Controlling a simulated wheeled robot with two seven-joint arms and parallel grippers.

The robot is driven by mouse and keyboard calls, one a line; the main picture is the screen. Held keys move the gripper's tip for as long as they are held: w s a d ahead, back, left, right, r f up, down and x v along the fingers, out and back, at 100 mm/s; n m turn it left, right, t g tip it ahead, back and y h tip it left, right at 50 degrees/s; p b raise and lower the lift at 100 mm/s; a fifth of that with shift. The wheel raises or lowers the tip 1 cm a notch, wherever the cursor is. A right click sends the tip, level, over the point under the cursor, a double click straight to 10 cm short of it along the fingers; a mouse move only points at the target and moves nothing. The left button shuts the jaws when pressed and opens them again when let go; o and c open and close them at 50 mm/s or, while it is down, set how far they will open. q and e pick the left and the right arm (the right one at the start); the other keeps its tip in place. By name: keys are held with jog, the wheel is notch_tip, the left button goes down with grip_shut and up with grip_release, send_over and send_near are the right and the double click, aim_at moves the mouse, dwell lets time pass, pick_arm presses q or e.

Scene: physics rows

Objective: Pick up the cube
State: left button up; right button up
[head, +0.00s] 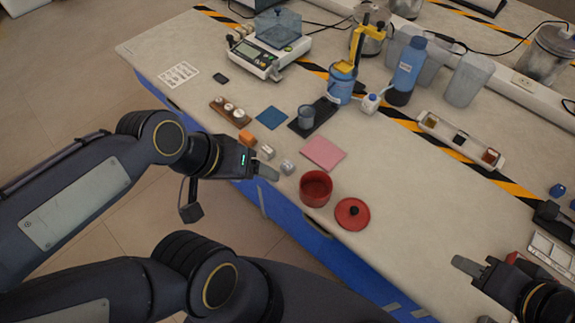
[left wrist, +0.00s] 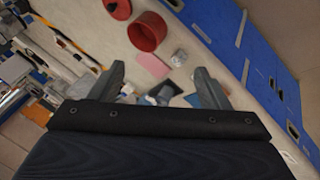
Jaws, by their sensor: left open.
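A small silver-grey cube (head: 288,167) lies near the table's front edge, left of the red pot. A pale block (head: 267,152) and an orange block (head: 247,138) lie in a row to its left; the frames do not tell which one the task means. My left gripper (head: 265,168) is open and empty, above the table edge just left of the silver cube. In the left wrist view the silver cube (left wrist: 180,57) shows beyond the open fingers (left wrist: 165,80), apart from them. My right gripper (head: 468,266) is far right; its jaw gap is unclear.
A red pot (head: 316,190) and its red lid (head: 352,214) stand right of the cube. A pink pad (head: 323,153) lies behind it. A dark tray with a grey cup (head: 306,116) and a blue pad (head: 272,118) are further back. The front table between lid and right gripper is clear.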

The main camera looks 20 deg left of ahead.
pick_arm(q)
jog(key=w+n, duration=0.1)
jog(key=w, duration=0.1)
jog(key=w+n+g+p, duration=0.1)
jog(key=w, duration=0.1)
jog(key=shift+w+n+g, duration=0.2)
jog(key=shift+n+g, duration=0.1)
jog(key=shift+n, duration=0.1)
jog(key=c, duration=0.3)
jog(key=n+g+y+p, duration=0.4)
jog(key=n, duration=0.4)
send_over(288, 165)
notch_tip(288, 165, down, 9)
jog(key=shift+f, duration=0.1)
jog(key=shift+w+a+f, duration=0.1)
jog(key=shift+f, duration=0.45)
notch_tip(288, 165, down, 7)
jog(key=shift+f+p, duration=0.1)
jog(key=shift+p, duration=0.3)
jog(key=shift+c, duration=0.4)
jog(key=c, duration=1)
